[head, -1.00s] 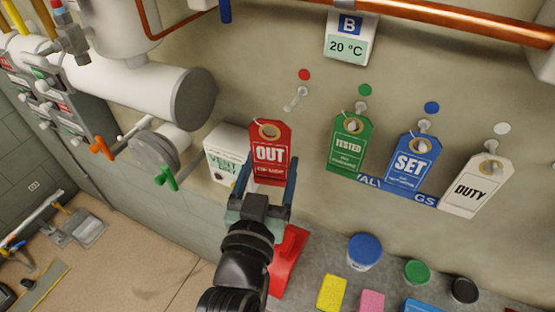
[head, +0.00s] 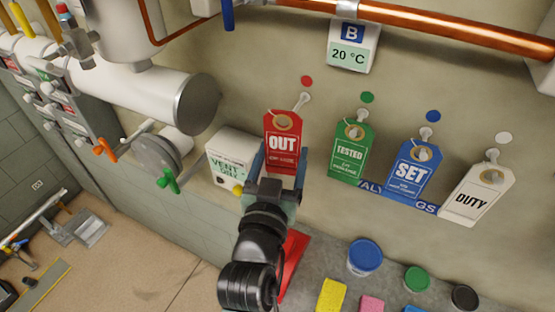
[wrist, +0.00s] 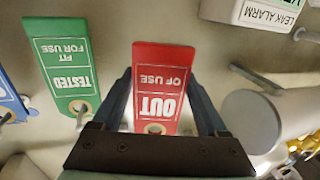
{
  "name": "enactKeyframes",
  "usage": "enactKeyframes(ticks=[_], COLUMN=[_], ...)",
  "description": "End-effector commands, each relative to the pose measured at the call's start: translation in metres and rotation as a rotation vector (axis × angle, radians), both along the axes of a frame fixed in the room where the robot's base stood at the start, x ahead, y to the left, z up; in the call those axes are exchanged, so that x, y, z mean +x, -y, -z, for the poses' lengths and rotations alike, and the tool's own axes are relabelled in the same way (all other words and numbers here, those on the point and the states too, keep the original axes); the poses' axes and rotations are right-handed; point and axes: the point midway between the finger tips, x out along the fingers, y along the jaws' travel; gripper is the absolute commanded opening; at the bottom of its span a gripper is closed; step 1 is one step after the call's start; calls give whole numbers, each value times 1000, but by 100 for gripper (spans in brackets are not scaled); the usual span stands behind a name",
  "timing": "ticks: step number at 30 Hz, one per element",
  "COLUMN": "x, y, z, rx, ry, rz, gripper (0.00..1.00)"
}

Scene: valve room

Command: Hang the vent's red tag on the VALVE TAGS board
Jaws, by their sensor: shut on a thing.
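The red OUT tag (head: 283,155) is upright in my gripper (head: 279,172), held near its lower part. In the wrist view, the red tag (wrist: 163,75) stands between the two fingers (wrist: 160,90). Its holed top is just below and left of the pale peg (head: 302,99) under the red dot (head: 306,80), overlapping the peg's lower end. I cannot tell whether the hole is around the peg. The board's blue label (head: 372,188) is partly hidden by tags. Green TESTED (head: 350,155), blue SET (head: 412,175) and white DUTY (head: 474,199) tags hang on their pegs.
A white vent box (head: 232,153) is close left of my gripper, with pipes and a green-handled valve (head: 168,180) beyond. A ledge below holds a blue-lidded tub (head: 365,257), a yellow sponge (head: 331,296) and other items. Wall right of the red tag is narrow before the green tag.

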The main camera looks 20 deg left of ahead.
Motion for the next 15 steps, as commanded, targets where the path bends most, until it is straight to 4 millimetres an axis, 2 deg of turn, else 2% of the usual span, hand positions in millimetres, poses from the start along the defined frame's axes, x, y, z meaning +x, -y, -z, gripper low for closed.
enactKeyframes(ticks=[15], x=[32], y=[2], z=[2], rx=[-1], ry=[1], rz=[2], gripper=[24])
